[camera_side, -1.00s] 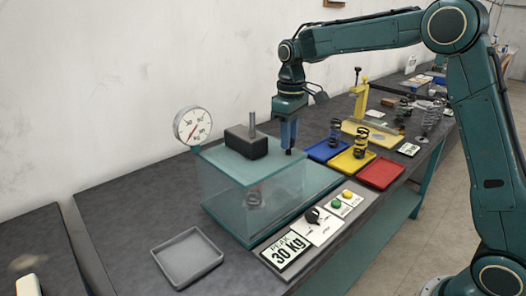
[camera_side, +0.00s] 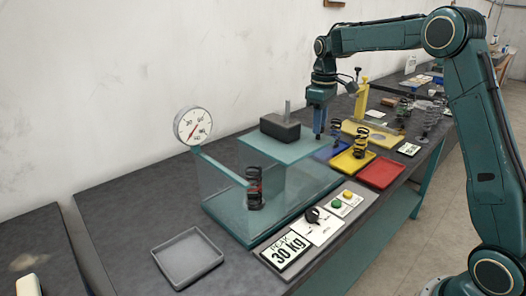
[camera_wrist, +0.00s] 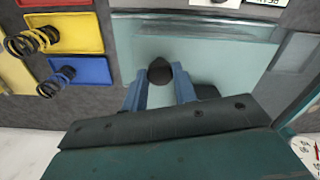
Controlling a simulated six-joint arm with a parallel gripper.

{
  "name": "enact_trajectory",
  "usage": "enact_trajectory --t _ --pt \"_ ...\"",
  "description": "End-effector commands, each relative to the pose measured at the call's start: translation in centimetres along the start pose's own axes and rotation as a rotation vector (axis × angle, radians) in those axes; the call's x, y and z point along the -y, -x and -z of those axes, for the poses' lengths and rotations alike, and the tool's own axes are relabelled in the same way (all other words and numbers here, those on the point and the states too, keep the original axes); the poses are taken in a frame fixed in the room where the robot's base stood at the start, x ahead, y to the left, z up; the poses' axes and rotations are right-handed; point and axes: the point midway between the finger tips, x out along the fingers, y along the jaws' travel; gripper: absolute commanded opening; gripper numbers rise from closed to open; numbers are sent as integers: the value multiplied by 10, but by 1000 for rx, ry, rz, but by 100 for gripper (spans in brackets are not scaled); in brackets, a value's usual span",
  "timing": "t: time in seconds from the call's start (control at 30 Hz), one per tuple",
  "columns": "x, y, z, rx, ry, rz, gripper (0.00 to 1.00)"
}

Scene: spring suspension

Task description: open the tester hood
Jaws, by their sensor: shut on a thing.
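The tester is a clear-walled box with a teal base. Its hood, a flat teal lid (camera_side: 270,153), sits shifted to the right, so the left part of the box is open from above. A dark spring with a red band (camera_side: 255,188) stands inside under that opening. My gripper (camera_side: 319,135) is at the lid's right end. In the wrist view my blue fingers (camera_wrist: 160,90) are shut on a black knob (camera_wrist: 160,70) on the lid. The knob is mostly hidden in the side view.
A black block with a metal rod (camera_side: 280,127) is above the lid. A dial gauge (camera_side: 193,126) stands at the back left. Blue, yellow (camera_side: 352,162) and red trays (camera_side: 381,173) lie to the right. A grey tray (camera_side: 187,257) and control panel (camera_side: 318,226) are in front.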

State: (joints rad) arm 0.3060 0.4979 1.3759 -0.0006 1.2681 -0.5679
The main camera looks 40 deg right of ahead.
Motion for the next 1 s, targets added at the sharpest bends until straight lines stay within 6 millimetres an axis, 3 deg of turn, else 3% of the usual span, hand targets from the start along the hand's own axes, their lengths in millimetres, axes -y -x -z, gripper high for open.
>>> enact_trajectory --t 0.1,0.3,0.77,0.8,0.9,1.0 --pt "-30 0 -8 -1 -8 -1 0" --pt "-58 1 -16 0 -5 -1 0" --pt "-65 1 -18 -1 -4 -1 0" --pt "-65 1 -18 -1 -4 -1 36" --pt "-65 1 -17 -1 -3 -1 50" --pt "-65 1 -17 -1 -2 -1 50"
